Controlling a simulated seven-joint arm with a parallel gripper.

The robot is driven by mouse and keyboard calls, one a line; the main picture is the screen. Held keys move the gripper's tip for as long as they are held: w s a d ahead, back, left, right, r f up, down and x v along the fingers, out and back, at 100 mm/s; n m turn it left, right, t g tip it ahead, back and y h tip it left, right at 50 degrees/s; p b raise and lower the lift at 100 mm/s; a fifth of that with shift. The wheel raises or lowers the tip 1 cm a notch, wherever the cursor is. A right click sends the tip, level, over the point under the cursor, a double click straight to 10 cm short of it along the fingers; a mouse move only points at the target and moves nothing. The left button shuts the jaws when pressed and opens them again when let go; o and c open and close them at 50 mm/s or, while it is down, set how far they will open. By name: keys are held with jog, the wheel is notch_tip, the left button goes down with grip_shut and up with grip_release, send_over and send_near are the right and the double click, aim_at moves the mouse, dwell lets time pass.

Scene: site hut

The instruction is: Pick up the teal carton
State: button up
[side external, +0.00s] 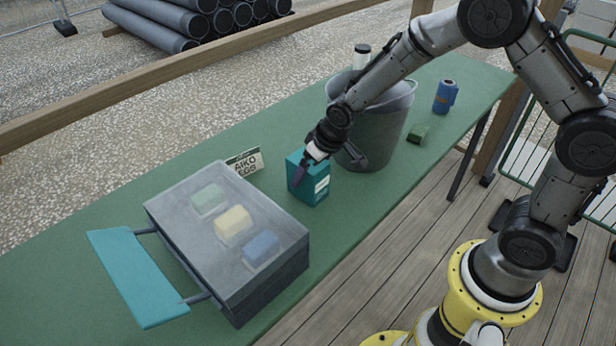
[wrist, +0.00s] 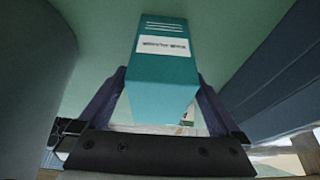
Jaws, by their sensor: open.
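The teal carton (side external: 310,190) stands upright on the green table, with a white label on one face. In the wrist view the carton (wrist: 162,72) fills the middle, its label near the top. My gripper (side external: 303,170) is at the carton in the side view, with one dark purple finger showing against its face. In the wrist view my gripper (wrist: 158,100) is open, with one finger on each side of the carton. Whether the fingers touch the carton cannot be told. The far finger is hidden in the side view.
A grey bucket (side external: 376,130) stands close behind the carton. A grey clear-topped case (side external: 270,283) with a teal flap (side external: 135,275) is at the front left. A small sign (side external: 245,163) stands between. A green block (side external: 418,134) and blue roll (side external: 445,97) are at the far right.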

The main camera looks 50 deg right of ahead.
jog(key=shift+x, duration=1.05)
jog(key=shift+r, duration=0.1)
jog(key=c, duration=1.4)
